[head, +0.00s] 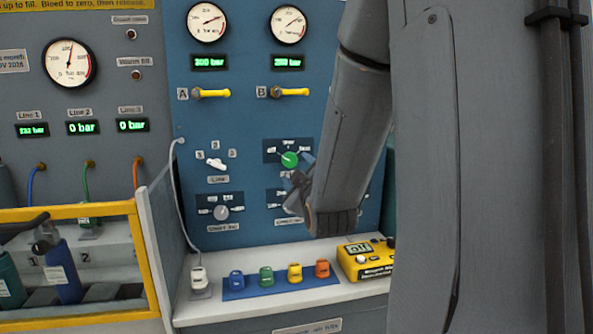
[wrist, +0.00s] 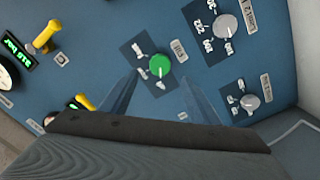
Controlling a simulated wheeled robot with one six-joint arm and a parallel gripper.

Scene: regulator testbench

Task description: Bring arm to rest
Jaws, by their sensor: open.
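My gripper (wrist: 159,80) is open in the wrist view, with one finger on each side below the green knob (wrist: 159,65). Nothing shows between the fingers. In the head view my gripper (head: 299,190) is partly hidden by my grey arm and sits in front of the blue panel (head: 240,130). The green knob (head: 289,159) is just above it there. I cannot tell whether the fingers touch the panel or the knob.
Yellow valve handles A (head: 212,93) and B (head: 291,92) are above. Below, a shelf holds coloured connectors, including a green one (head: 266,276), and a yellow meter (head: 366,258). A yellow-framed guard (head: 70,212) and cylinders stand at left.

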